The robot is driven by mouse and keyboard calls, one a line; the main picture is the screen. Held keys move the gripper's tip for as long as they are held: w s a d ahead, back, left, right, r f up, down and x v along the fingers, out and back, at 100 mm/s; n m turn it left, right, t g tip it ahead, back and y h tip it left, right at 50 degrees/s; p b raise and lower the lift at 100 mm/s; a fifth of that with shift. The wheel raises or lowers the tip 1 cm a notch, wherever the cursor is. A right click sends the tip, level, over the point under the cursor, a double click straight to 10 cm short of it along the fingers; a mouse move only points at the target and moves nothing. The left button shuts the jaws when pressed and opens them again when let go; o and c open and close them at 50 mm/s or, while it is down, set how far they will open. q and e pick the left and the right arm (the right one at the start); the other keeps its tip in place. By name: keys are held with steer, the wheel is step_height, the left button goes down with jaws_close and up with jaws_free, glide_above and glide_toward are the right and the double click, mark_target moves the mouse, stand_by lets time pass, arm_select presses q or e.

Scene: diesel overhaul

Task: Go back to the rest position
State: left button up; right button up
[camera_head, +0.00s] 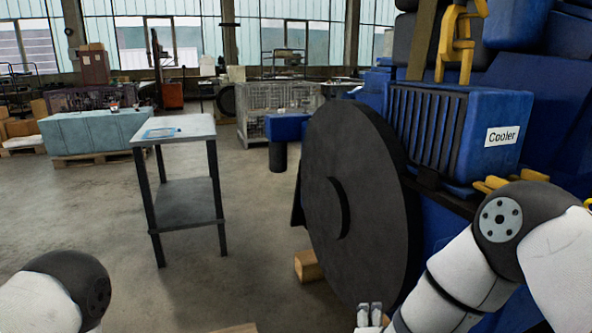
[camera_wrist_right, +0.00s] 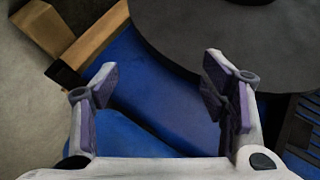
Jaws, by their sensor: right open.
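My right gripper (camera_head: 369,315) is at the bottom edge of the head view, low in front of the big dark disc. In the right wrist view my right gripper (camera_wrist_right: 160,82) is open, with its two fingers spread wide and nothing between them. A blue surface lies behind the gap. My right arm comes in from the right, bent, beside the blue engine. Of my left arm only a dark joint and a white link show at the lower left of the head view. My left gripper is out of view.
The dark round disc (camera_head: 350,190) and the blue cooler (camera_head: 490,125) of the engine are close by on the right. Wooden blocks (camera_head: 308,266) lie under the disc. A small grey table (camera_head: 178,130) stands left of centre. The floor around the table is clear.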

steer(key=s+d+f+n+g+y, duration=0.2)
steer(key=s+f+n+g+y, duration=0.15)
steer(key=s+f+n, duration=0.55)
steer(key=s+d+f+n+g, duration=0.2)
steer(key=s+n+g, duration=0.2)
steer(key=s, duration=1.2)
steer(key=s+d+f+n+g, duration=0.2)
steer(key=s+n+g, duration=0.3)
steer(key=s, duration=1.2)
steer(key=shift+d+g, duration=0.55)
steer(key=shift+s+y, duration=0.1)
steer(key=shift+y, duration=0.15)
